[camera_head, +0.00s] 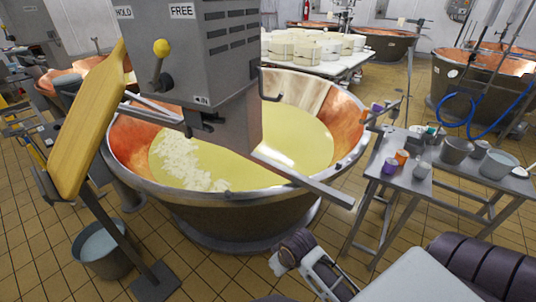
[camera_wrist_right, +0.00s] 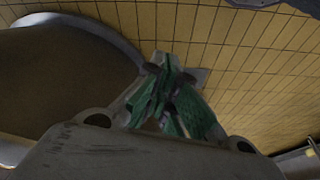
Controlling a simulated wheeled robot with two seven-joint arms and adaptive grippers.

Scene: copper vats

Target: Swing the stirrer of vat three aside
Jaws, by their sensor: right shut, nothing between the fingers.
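A copper-lined vat (camera_head: 135,150) with yellow liquid and pale curd stands in the middle of the head view. No vat number is legible. The grey stirrer housing (camera_head: 215,60) hangs over it, with labels HOLD, FREE and IN. Its lever's yellow knob (camera_head: 161,47) points up, nearer FREE. A grey bar (camera_head: 310,182) reaches from the housing over the vat's front right rim. My right gripper (camera_head: 284,262) is below the bar's end, in front of the vat and apart from both. In the wrist view its green-padded fingers (camera_wrist_right: 168,75) are shut and empty. My left gripper is out of view.
A yellow paddle (camera_head: 88,120) on a stand and a bucket (camera_head: 102,250) are at the left. A metal table (camera_head: 395,180) with jars and bowls stands at the right. Tiled floor (camera_head: 215,275) is bare in front of the vat.

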